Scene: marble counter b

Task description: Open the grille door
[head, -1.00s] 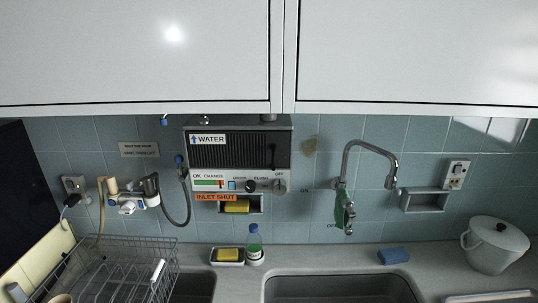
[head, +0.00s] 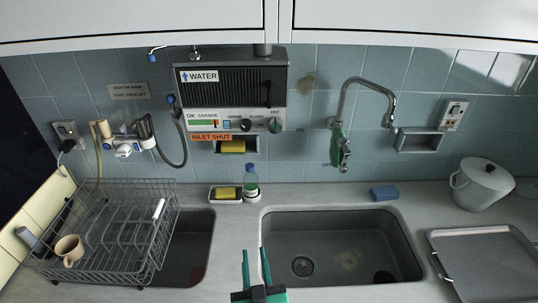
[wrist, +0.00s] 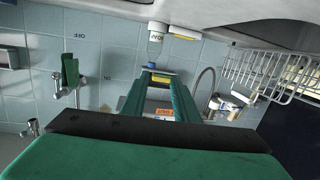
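The grille door appears to be the dark ribbed front (head: 238,94) of the grey wall unit (head: 288,75) marked WATER, in the head view. It looks shut, flush with the unit. Below it are a control strip with knobs and an orange INLET SHUT label (head: 211,137). My gripper (head: 253,254) is open and empty, low in the head view, over the front of the sinks and well short of the unit. In the wrist view, tilted upside down, my gripper (wrist: 160,78) points toward the wall. Its fingers hide most of the unit, and the grille cannot be made out there.
A green-handled tap (head: 338,146) is on the wall right of the unit. A grey hose (head: 184,147) hangs at its left. A wire dish rack (head: 120,225) stands left; a bottle (head: 251,180) and sponge tray (head: 226,194) sit below. White cupboards (head: 400,20) overhang above.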

